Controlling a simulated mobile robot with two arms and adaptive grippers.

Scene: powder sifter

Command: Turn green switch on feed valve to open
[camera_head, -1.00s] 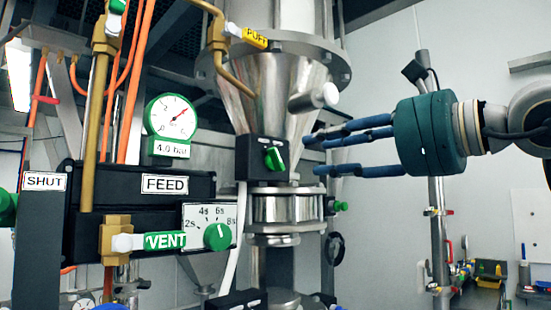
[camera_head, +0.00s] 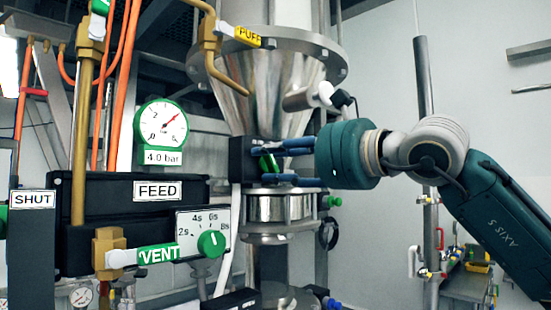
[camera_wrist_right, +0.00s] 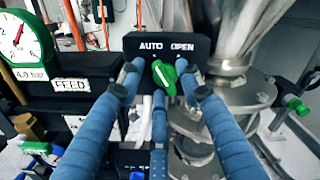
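The green switch (camera_head: 268,163) sits on the front of a black box (camera_head: 240,158) below the steel cone. In the right wrist view the switch (camera_wrist_right: 164,77) lies under the words AUTO and OPEN on the box (camera_wrist_right: 150,46); its upper end leans left, toward AUTO. My right gripper (camera_head: 263,164) has blue fingers, which reach the box from the right. In the wrist view the right gripper (camera_wrist_right: 160,82) is open, with fingers left, right and below the switch. I cannot tell whether they touch it. My left gripper is not in view.
Left of the box are a FEED panel (camera_head: 130,215), a pressure gauge (camera_head: 161,126) marked 4.0 bar, a timer dial (camera_head: 211,243) and a VENT handle (camera_head: 158,254). A PUFF handle (camera_head: 247,37) is above. A steel pipe flange (camera_head: 280,192) lies just below the box.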

